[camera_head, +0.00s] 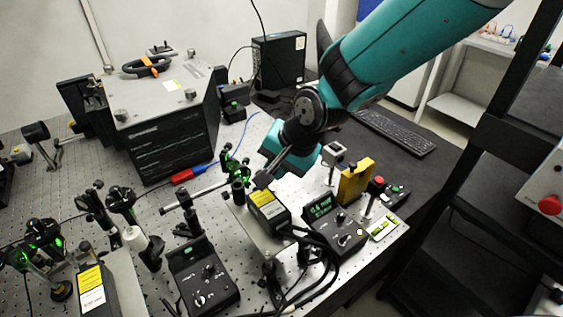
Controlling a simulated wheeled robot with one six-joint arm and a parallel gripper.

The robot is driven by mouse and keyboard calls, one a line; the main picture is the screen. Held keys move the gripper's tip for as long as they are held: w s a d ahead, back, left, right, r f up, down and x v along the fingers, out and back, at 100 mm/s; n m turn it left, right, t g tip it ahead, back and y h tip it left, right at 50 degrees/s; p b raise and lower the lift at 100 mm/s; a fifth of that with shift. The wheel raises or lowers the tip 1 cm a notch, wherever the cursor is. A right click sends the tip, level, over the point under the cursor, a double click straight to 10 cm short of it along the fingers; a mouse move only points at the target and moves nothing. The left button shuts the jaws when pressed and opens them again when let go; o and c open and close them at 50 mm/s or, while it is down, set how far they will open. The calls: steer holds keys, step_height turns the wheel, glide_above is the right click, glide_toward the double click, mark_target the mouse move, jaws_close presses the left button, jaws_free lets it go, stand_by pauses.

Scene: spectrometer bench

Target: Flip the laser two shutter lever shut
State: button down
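A black laser box with a yellow label (268,207) stands on a raised plate right of the picture's middle. A second black laser box with a yellow label (93,290) stands at the lower left. I cannot tell which of them is laser two. My gripper (261,183) reaches down from the upper right to just above the back end of the middle laser box. Its fingers are small and dark, and I cannot tell whether they are open or shut. A shutter lever cannot be made out; the area by the fingertips is crowded and partly hidden by my gripper.
A control box with a green display (335,224) stands right of the middle laser, and another control box (202,274) stands in front left. Posts with green-lit optics (122,203) crowd the left. A yellow block (356,180) and a red button (377,182) stand at right.

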steer(key=a+t+h, duration=0.1)
steer(key=s+n+h, duration=0.1)
steer(key=shift+s+a+r+t+h, duration=0.2)
steer(key=shift+s+a+t+h, duration=0.05)
steer(key=shift+a+t+h, duration=0.15)
steer(key=shift+s+a+n+t+h+b, duration=0.15)
steer(key=shift+s+a+t+h+b, duration=0.15)
steer(key=shift+t+h+b, duration=0.25)
steer(key=shift+s+a+n+t+h+b, duration=0.15)
steer(key=shift+a+t+h+b, duration=0.15)
steer(key=shift+h, duration=0.35)
steer(key=shift+r, duration=0.1)
steer(key=c, duration=1.1)
jaws_free()
steer(key=shift+w+r, duration=0.1)
